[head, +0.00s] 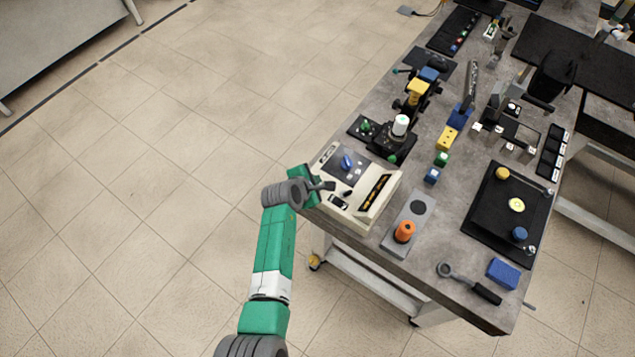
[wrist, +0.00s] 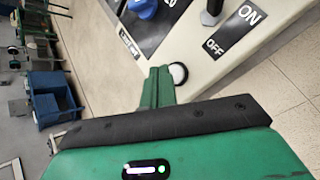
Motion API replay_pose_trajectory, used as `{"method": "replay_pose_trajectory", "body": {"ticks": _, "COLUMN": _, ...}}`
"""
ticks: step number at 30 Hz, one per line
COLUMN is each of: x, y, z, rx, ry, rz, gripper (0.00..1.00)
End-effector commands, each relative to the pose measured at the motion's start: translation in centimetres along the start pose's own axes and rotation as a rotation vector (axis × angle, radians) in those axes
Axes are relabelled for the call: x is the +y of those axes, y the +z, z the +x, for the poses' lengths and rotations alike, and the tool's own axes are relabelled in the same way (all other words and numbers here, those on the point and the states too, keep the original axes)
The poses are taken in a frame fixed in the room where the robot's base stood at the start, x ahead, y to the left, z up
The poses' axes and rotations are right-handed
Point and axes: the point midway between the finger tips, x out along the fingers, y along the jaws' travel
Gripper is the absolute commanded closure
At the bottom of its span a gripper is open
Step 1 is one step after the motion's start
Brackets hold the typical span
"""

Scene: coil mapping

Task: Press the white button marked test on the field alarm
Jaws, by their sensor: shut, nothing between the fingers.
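The field alarm is a beige box (head: 384,214) on the near left edge of the grey table, with a blue knob (head: 347,162) and a dark display. In the wrist view its beige panel (wrist: 215,62) shows a round white button (wrist: 178,73) with a dark rim; no "test" lettering is readable. My gripper (wrist: 160,76) is shut and empty, its green fingertips just left of the button and partly overlapping its edge in the picture. I cannot tell whether they touch it. In the head view my gripper (head: 326,186) is at the box's left side, and the button cannot be made out.
The wrist view shows an ON/OFF label (wrist: 232,30) beside a dark switch (wrist: 211,12), close to the button. A grey plate with an orange knob (head: 404,232) stands right of the box. Several devices crowd the table behind. The floor at left is clear.

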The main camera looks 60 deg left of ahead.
Motion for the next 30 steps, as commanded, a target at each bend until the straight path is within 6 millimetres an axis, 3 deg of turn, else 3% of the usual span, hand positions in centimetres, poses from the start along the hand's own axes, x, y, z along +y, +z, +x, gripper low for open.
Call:
{"method": "replay_pose_trajectory", "body": {"ticks": 5, "x": 0.2, "y": 0.2, "z": -0.2, "rx": 0.000, "ry": 0.000, "rz": 0.000, "gripper": 1.00}}
{"method": "replay_pose_trajectory", "body": {"ticks": 20, "x": 2.6, "y": 2.6, "z": -3.6, "rx": 0.000, "ry": 0.000, "rz": 0.000, "gripper": 1.00}}
{"method": "replay_pose_trajectory", "body": {"ticks": 30, "x": 2.5, "y": 2.5, "z": -3.5, "rx": 0.000, "ry": 0.000, "rz": 0.000, "gripper": 1.00}}
